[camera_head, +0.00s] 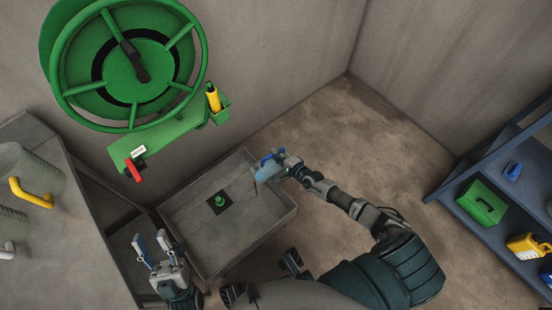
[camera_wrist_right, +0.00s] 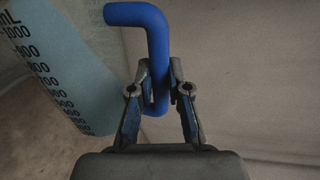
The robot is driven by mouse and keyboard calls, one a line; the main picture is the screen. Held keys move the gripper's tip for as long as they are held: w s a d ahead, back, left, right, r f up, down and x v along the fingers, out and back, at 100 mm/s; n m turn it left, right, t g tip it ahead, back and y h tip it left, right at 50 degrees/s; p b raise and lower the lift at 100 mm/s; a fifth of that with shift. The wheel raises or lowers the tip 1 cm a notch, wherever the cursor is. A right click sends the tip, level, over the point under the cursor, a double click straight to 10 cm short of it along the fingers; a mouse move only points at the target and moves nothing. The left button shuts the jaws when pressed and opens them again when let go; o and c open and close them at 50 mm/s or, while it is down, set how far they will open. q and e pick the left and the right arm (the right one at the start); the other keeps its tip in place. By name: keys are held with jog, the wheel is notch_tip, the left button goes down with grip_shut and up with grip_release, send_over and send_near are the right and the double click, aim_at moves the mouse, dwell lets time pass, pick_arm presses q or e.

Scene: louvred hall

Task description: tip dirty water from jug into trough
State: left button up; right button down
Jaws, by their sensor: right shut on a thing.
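The jug (camera_head: 266,173) is a clear, bluish vessel with a blue handle, tilted over the right part of the grey trough (camera_head: 245,238). A thin brownish streak shows below its left end; I cannot tell whether it is water. In the right wrist view the jug (camera_wrist_right: 62,62) slants at the left with dark mL marks. My right gripper (camera_head: 279,157) is shut on the blue handle (camera_wrist_right: 158,45), its fingers on either side of the lower grip. My left gripper (camera_head: 152,243) is open and empty, left of the trough's near corner. A green plug (camera_head: 218,201) sits in the trough floor.
A large green wheel (camera_head: 130,70) is on the wall above a green bracket with a red lever (camera_head: 133,171). A grey bench (camera_head: 60,260) stands left. A blue shelf (camera_head: 470,200) with a green box (camera_head: 482,203) and yellow container (camera_head: 527,245) stands right.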

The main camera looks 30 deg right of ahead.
dwell(0.5)
jog(key=shift+a+r+n+p, duration=0.35)
jog(key=shift+r+p, duration=0.1)
jog(key=shift+p, duration=0.5)
jog(key=shift+a+r+p, duration=0.1)
jog(key=shift+a+p, duration=0.2)
jog(key=shift+p, duration=0.2)
jog(key=shift+s+a+h, duration=0.1)
jog(key=shift+h, duration=0.2)
jog(key=shift+f, duration=0.2)
